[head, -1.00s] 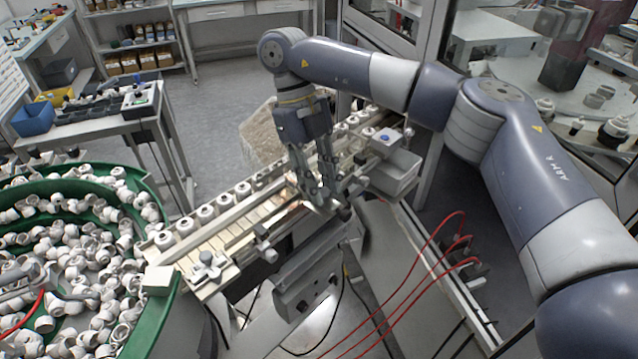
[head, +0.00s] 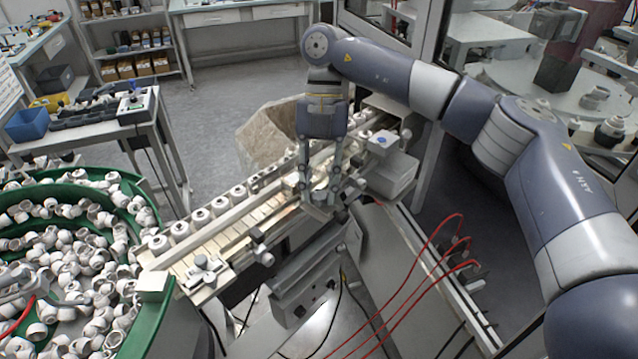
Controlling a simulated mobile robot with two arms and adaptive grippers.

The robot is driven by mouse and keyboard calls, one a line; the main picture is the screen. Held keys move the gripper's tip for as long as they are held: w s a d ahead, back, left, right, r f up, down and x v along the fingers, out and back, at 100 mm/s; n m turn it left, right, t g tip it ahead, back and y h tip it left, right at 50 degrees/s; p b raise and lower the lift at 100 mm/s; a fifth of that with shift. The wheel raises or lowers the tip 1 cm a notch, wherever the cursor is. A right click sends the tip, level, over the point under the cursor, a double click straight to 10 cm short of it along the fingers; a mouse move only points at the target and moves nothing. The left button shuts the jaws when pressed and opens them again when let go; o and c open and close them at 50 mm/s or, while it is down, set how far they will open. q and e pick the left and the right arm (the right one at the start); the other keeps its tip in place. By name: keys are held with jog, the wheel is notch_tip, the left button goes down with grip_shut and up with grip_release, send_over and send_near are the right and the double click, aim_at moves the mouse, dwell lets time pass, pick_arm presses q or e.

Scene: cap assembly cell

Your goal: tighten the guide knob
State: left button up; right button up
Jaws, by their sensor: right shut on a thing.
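A guide rail (head: 235,218) runs slantwise along the conveyor, with small clamps and knobs on its front side. My right gripper (head: 320,203) points down at the rail's right part and is shut on what I take to be the guide knob. The fingers hide most of that knob. Another dark-ended knob (head: 264,256) stands on a clamp left of the gripper, and a grey star-shaped knob (head: 203,262) is at the near left end of the conveyor. My left gripper is not in view.
White caps (head: 201,216) stand in a row along the conveyor. A green bowl (head: 132,325) full of white parts is at the left. A grey box unit (head: 390,172) sits close right of the gripper. Red hoses (head: 432,255) arch at the right front.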

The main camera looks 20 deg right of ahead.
jog(key=shift+r+m, duration=0.1)
jog(key=shift+m, duration=0.3)
jog(key=o, duration=1)
jog(key=shift+o, duration=0.2)
